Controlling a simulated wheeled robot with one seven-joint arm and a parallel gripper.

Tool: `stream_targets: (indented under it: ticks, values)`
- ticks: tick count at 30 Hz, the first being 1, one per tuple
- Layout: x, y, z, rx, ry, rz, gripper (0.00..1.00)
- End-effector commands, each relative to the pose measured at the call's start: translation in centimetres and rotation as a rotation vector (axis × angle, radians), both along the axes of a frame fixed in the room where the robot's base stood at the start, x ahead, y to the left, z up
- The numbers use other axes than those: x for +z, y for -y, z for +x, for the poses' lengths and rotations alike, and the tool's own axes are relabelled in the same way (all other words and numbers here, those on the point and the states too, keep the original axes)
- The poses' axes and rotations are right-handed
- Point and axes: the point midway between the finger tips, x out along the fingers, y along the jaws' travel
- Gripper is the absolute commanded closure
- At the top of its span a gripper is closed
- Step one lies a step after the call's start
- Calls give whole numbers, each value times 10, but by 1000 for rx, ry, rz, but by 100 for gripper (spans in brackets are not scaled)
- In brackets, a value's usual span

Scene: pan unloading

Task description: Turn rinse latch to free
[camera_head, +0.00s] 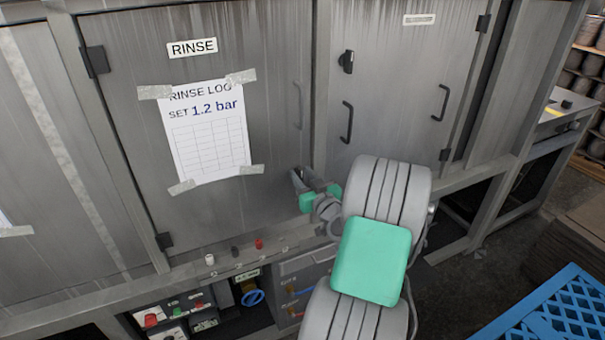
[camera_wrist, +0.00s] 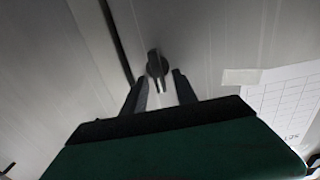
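The rinse door (camera_head: 265,45) is a stained grey metal panel with a RINSE label (camera_head: 192,48). Its latch (camera_wrist: 157,67) is a small dark turn knob, seen in the wrist view near the door's edge; its long part runs nearly up and down there, slightly tilted. My gripper (camera_wrist: 161,85) is open, with one dark finger on each side of the latch's lower end. I cannot tell whether the fingers touch it. In the head view my gripper (camera_head: 302,180) is at the door's lower right, hiding the latch.
A taped rinse log sheet (camera_head: 209,133) hangs on the rinse door, left of my gripper. A thin handle (camera_head: 298,105) is above it. The neighbouring door has a dark latch (camera_head: 346,61) and handles. Below are small knobs and a blue valve wheel (camera_head: 253,297). A blue crate (camera_head: 560,315) is at lower right.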

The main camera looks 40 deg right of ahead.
Motion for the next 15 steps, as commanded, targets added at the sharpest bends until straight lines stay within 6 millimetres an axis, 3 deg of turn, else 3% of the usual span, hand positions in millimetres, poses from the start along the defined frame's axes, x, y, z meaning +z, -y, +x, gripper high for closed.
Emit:
stream_targets:
  ticks: [4,15]
  values:
    - [0,0,0,0,0,0,65]
    - [0,0,0,0,-1,0,96]
